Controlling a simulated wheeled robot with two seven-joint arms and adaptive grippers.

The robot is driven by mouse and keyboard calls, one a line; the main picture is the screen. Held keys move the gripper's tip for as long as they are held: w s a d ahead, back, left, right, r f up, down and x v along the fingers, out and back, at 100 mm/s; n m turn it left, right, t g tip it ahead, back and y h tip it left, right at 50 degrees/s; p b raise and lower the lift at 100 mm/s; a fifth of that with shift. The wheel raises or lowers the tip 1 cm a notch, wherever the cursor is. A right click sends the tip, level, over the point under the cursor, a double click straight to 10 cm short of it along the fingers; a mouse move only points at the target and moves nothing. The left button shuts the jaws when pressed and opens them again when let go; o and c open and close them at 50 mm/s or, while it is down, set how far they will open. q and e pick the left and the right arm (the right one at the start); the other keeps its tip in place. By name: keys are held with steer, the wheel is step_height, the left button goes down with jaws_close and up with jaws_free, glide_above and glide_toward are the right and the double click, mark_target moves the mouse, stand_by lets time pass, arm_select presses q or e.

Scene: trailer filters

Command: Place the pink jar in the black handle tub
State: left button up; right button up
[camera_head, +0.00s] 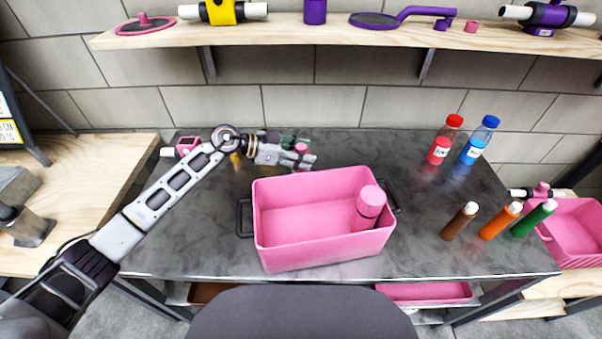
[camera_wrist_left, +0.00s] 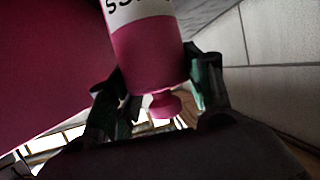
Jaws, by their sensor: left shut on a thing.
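The black handle tub (camera_head: 285,262) is a pink tub with a black handle at each end, standing on the dark table. A pink jar (camera_head: 369,205) stands inside at its right end. My left gripper (camera_head: 302,158) is behind the tub's back rim, shut on a pink labelled container. In the left wrist view this container (camera_wrist_left: 150,55) has a white band with black lettering and a round knob, between the fingers (camera_wrist_left: 158,90). The head view shows only small pink parts of it. My right gripper is not in view.
A red bottle (camera_head: 440,148) and a blue bottle (camera_head: 474,148) stand at the back right. Brown, orange and green tubes (camera_head: 497,222) are in front of them. A pink and white object (camera_head: 187,147) is behind my left arm. A wooden shelf (camera_head: 270,36) runs above.

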arm_select(q)
steer(key=shift+c, duration=0.8)
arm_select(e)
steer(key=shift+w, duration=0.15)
arm_select(q)
steer(key=shift+r, duration=0.1)
